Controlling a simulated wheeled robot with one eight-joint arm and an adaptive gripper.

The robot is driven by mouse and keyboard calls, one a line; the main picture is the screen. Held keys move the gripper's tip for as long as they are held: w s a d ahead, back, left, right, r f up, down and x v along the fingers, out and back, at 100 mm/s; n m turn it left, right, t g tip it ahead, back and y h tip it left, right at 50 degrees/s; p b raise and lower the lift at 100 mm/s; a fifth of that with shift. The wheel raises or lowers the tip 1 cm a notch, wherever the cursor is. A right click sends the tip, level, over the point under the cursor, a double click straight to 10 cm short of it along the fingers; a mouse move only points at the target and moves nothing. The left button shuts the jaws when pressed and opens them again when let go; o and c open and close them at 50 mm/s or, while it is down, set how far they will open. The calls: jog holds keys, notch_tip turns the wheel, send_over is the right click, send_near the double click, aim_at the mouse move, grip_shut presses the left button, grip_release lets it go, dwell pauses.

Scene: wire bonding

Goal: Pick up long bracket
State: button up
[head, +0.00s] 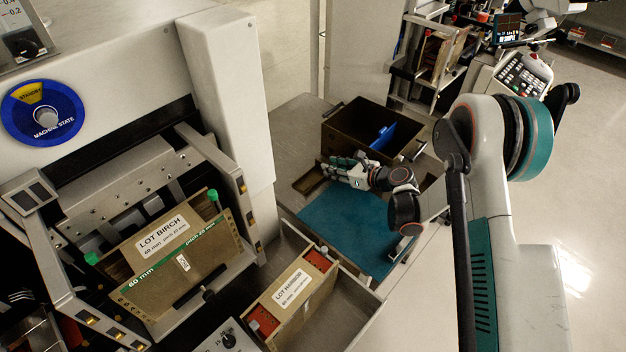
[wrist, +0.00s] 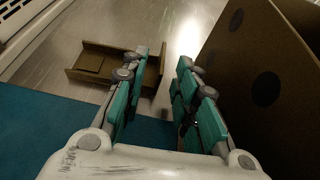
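A brown channel-shaped piece with raised edges, which looks like the long bracket (wrist: 92,62), lies on the grey bench top in the wrist view. In the head view its brown edge (head: 308,182) shows just left of my gripper. My gripper (wrist: 166,62) is open, with teal-padded fingers apart and nothing between them. Its left finger covers part of the bracket's right end in the wrist view. In the head view my gripper (head: 332,170) is low over the bench beside the bracket, hiding part of it. I cannot tell whether they touch.
A teal mat (head: 345,225) lies in front.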

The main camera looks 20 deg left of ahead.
aim_at(311, 177)
jog(key=b+x, duration=0.2)
jog(key=x, duration=0.3)
jog(key=shift+w+a+b, duration=0.25)
jog(key=shift+b, duration=0.1)
grip_shut()
